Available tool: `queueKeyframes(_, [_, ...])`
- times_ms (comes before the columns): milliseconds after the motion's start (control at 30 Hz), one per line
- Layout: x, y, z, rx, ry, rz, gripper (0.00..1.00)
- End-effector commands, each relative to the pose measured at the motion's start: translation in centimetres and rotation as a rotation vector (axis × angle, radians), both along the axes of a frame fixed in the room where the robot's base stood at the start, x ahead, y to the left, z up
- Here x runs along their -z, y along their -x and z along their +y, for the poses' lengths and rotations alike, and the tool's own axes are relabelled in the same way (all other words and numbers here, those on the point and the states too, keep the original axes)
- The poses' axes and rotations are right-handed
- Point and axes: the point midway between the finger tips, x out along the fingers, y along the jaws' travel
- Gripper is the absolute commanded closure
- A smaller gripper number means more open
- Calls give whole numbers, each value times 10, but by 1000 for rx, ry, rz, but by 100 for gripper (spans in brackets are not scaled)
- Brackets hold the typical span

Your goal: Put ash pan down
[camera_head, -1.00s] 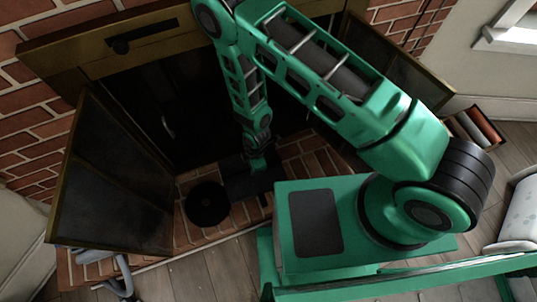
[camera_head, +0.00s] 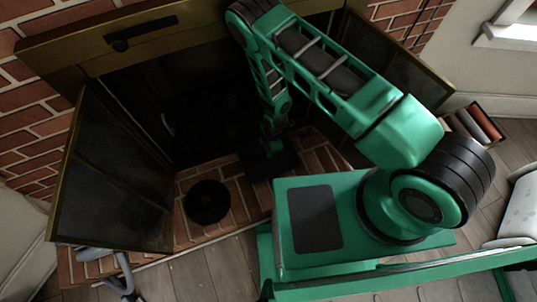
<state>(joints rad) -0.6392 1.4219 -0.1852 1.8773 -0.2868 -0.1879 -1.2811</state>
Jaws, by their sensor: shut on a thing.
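The ash pan (camera_head: 264,167) is a dark, nearly black shape at the end of my arm, low over the brick hearth in front of the open fireplace. My gripper (camera_head: 273,148) is at the pan's far side and is shut on it. The fingertips are small and dark, so the exact grip is hard to make out. I cannot tell whether the pan touches the bricks or hangs just above them.
A round black object (camera_head: 207,201) lies on the brick hearth (camera_head: 232,211), left of the pan. The left glass door (camera_head: 112,185) and right glass door (camera_head: 392,62) stand open. A box of logs (camera_head: 476,125) is at the right. Bare brick shows right of the pan.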

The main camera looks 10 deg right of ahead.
Motion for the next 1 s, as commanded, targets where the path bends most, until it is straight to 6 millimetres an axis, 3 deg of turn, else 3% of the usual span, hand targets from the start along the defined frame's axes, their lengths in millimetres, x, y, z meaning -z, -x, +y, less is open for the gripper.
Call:
queueKeyframes(200, [29,0,0,-1,0,0,100])
queueKeyframes(567, [33,0,0,0,0,-1,100])
queueKeyframes(600, [34,0,0,0,0,0,87])
queueKeyframes(667, [34,0,0,0,0,0,72])
queueKeyframes(1000, [32,0,0,0,0,-1,70])
